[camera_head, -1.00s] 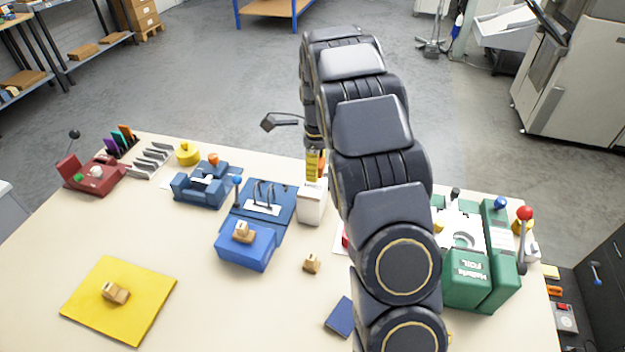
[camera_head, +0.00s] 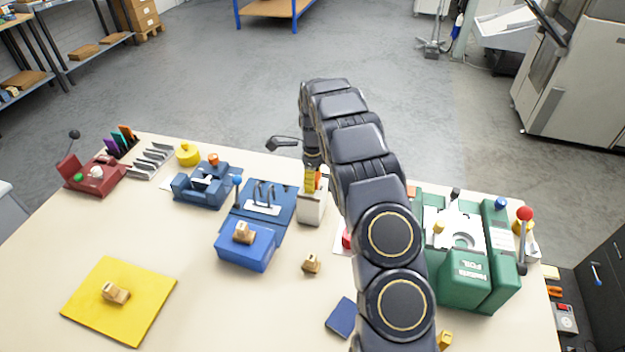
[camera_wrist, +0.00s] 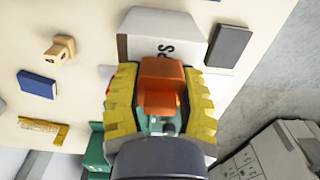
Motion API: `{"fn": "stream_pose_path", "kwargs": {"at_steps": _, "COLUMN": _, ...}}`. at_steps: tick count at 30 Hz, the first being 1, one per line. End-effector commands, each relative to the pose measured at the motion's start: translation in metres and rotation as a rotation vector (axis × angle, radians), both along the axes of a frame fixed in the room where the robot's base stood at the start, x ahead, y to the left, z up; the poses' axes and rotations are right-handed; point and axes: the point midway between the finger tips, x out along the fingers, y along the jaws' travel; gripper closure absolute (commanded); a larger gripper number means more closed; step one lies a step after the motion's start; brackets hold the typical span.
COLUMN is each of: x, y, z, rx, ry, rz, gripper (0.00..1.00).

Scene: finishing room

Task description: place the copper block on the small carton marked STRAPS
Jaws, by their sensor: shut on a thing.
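The copper block (camera_wrist: 160,85) is orange-brown and sits between the yellow finger pads of my gripper (camera_wrist: 160,98) in the wrist view. My gripper is shut on it. The white carton (camera_wrist: 150,22) shows behind the block, with the dark letters "PS" visible and the rest of its marking covered. In the head view the carton (camera_head: 312,212) stands near the table's back edge, left of my arm. My gripper (camera_head: 313,180) is right at its top there. I cannot tell whether the block touches the carton.
A blue machine (camera_head: 270,200) stands just left of the carton, and a green machine (camera_head: 465,280) right of my arm. A wooden stamp (camera_head: 311,264) and a dark blue block (camera_head: 341,317) lie in front. A yellow mat (camera_head: 140,325) lies front left. Bare table surrounds the stamp.

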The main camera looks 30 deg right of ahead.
Motion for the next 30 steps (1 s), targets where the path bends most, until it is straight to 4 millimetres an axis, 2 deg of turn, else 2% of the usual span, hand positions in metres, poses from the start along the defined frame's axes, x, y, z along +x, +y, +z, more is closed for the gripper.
{"fn": "stream_pose_path", "kwargs": {"at_steps": 5, "x": 0.0, "y": 0.001, "z": -0.002, "rx": 0.0, "ry": 0.0, "rz": 0.001, "gripper": 0.94}}
{"fn": "stream_pose_path", "kwargs": {"at_steps": 6, "x": 0.0, "y": 0.001, "z": -0.003, "rx": 0.001, "ry": 0.001, "rz": 0.001, "gripper": 0.57}}
{"fn": "stream_pose_path", "kwargs": {"at_steps": 7, "x": 0.0, "y": 0.001, "z": -0.003, "rx": 0.001, "ry": 0.001, "rz": 0.001, "gripper": 0.44}}
{"fn": "stream_pose_path", "kwargs": {"at_steps": 8, "x": 0.0, "y": 0.001, "z": -0.002, "rx": 0.0, "ry": 0.0, "rz": 0.001, "gripper": 0.37}}
{"fn": "stream_pose_path", "kwargs": {"at_steps": 17, "x": 0.0, "y": 0.0, "z": -0.002, "rx": 0.001, "ry": 0.001, "rz": 0.0, "gripper": 0.37}}
{"fn": "stream_pose_path", "kwargs": {"at_steps": 20, "x": 0.0, "y": 0.0, "z": 0.004, "rx": -0.001, "ry": -0.001, "rz": 0.0, "gripper": 0.37}}
{"fn": "stream_pose_path", "kwargs": {"at_steps": 23, "x": 0.001, "y": 0.001, "z": 0.018, "rx": -0.001, "ry": -0.001, "rz": 0.002, "gripper": 0.37}}
{"fn": "stream_pose_path", "kwargs": {"at_steps": 30, "x": 0.001, "y": 0.001, "z": 0.07, "rx": -0.001, "ry": -0.003, "rz": 0.001, "gripper": 0.37}}
